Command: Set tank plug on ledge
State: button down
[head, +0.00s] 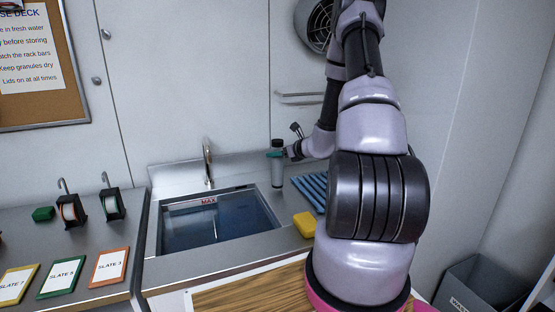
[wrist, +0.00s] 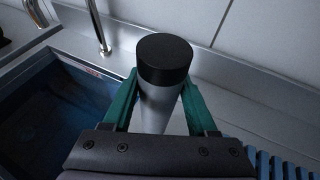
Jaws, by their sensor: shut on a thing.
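My gripper (wrist: 160,104) has its two green fingers on either side of a grey cylinder with a black cap (wrist: 163,62) and is shut on it. In the head view the cylinder (head: 278,168) is upright near the sink's back right corner, with my gripper (head: 280,154) around its upper part. I cannot tell whether its base touches the steel ledge (head: 240,167) or hangs just above it. I cannot tell whether this cylinder is the tank plug; no other plug shows clearly. The tank (head: 176,207) is a steel sink with dark water and a MAX mark.
A tap (head: 208,160) stands at the tank's back edge. A blue slatted rack (head: 309,190) and a yellow sponge (head: 304,224) lie right of the tank. Slates, hooked holders (head: 72,210) and a green block (head: 43,214) occupy the left counter. The back ledge is otherwise clear.

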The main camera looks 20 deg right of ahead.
jog(key=shift+f, duration=0.95)
jog(key=shift+c, duration=1)
grip_release()
